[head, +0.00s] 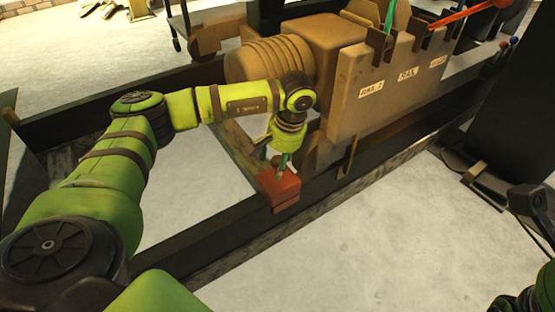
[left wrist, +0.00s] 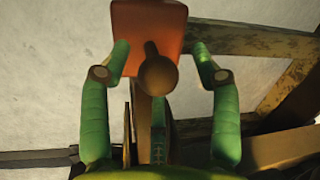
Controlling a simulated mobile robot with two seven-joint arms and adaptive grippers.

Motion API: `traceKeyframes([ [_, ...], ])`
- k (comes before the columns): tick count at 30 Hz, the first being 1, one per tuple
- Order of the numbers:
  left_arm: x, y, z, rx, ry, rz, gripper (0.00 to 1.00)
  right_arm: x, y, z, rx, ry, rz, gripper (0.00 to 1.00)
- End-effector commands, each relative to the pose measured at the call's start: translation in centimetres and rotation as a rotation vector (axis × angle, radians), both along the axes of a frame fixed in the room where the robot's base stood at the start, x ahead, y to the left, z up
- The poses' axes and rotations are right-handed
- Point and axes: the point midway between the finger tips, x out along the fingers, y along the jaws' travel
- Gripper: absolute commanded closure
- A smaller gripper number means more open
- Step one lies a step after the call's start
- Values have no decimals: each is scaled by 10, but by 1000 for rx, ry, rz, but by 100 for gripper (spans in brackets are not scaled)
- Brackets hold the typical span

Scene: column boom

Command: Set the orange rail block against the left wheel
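The orange rail block (head: 280,188) sits on the near dark rail beam in the head view. A brown knob (left wrist: 158,72) stands up from the block (left wrist: 148,22) in the left wrist view. My left gripper (head: 283,168) is right over the block and points down at it. In the left wrist view its two green fingers (left wrist: 162,62) are spread on either side of the knob, with gaps to it. Whether a finger touches the block's edge I cannot tell. I cannot make out the left wheel clearly.
A brown machine housing (head: 345,100) with labels and a ribbed drum (head: 270,60) stands close behind my left gripper. A dark upright post (head: 495,110) stands at the right. Bare pale floor (head: 350,255) lies in front of the beam.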

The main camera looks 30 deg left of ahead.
Motion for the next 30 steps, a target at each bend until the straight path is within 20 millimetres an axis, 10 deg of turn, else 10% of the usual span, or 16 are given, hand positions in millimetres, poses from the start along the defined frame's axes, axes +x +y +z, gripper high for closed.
traceKeyframes([
  [10, 0, -2, 7, 1, 3, -2, 37, 0, 0, 0, 0, 0, 0, 100],
  [30, 4, -23, 115, 0, 1, -1, 37, 0, 0, 0, 0, 0, 0, 100],
])
